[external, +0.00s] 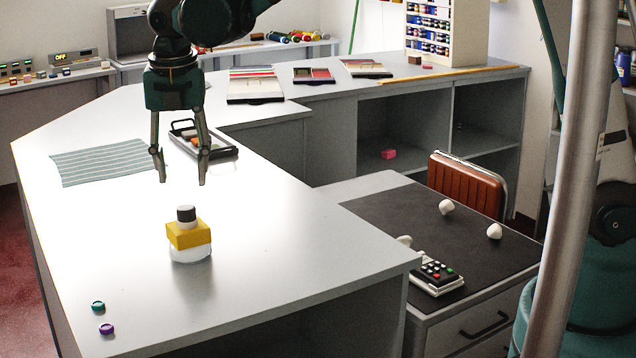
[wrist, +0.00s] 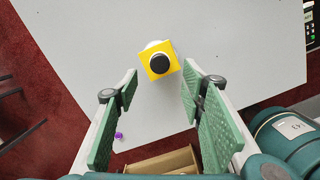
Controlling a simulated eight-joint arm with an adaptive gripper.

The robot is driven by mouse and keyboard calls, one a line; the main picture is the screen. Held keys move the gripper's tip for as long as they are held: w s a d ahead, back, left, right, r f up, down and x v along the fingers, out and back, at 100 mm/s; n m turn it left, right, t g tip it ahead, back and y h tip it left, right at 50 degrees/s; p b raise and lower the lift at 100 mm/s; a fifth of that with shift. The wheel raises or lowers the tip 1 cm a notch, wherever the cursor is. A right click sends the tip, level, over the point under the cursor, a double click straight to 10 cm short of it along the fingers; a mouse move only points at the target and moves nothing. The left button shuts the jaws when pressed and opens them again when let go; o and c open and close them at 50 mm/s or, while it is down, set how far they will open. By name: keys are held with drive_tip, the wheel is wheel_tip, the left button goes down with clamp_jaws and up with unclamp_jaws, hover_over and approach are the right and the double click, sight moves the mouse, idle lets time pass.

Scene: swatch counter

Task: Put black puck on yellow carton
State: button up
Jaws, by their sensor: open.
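The black puck (external: 186,214) sits on top of the yellow carton (external: 188,235) on the light counter. The carton rests on a white round thing (external: 190,254). In the wrist view the black puck (wrist: 159,63) lies on the top face of the yellow carton (wrist: 150,52), ahead of the fingertips. My gripper (external: 182,182) is open and empty. It hangs above the counter, apart from the puck and carton. In the wrist view the fingers of my gripper (wrist: 160,82) stand wide apart.
A green puck (external: 98,306) and a purple puck (external: 107,329) lie near the counter's front left. A striped cloth (external: 100,162) and a dark tray (external: 222,153) lie farther back. The counter around the carton is clear. A pole (external: 565,190) stands in the right foreground.

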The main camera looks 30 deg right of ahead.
drive_tip(key=shift+s+r, duration=0.15)
drive_tip(key=shift+r, duration=1.2)
drive_tip(key=s+d+r+m+t, duration=0.1)
drive_tip(key=s+d+r+m, duration=0.2)
drive_tip(key=d, duration=0.5)
drive_tip(key=s+d+r+m+t+y, duration=0.1)
drive_tip(key=d+r+m, duration=0.2)
drive_tip(key=d+m, duration=0.4)
drive_tip(key=s+d+r+m, duration=0.2)
drive_tip(key=d+r+m, duration=0.15)
drive_tip(key=d, duration=0.55)
drive_tip(key=s+d+f+m+t, duration=0.1)
drive_tip(key=s+d+m+t, duration=0.3)
drive_tip(key=s+d+m, duration=1.2)
drive_tip(key=shift+s+d+f+m, duration=0.3)
drive_tip(key=shift+d+m, duration=0.45)
drive_tip(key=shift+d, duration=1.2)
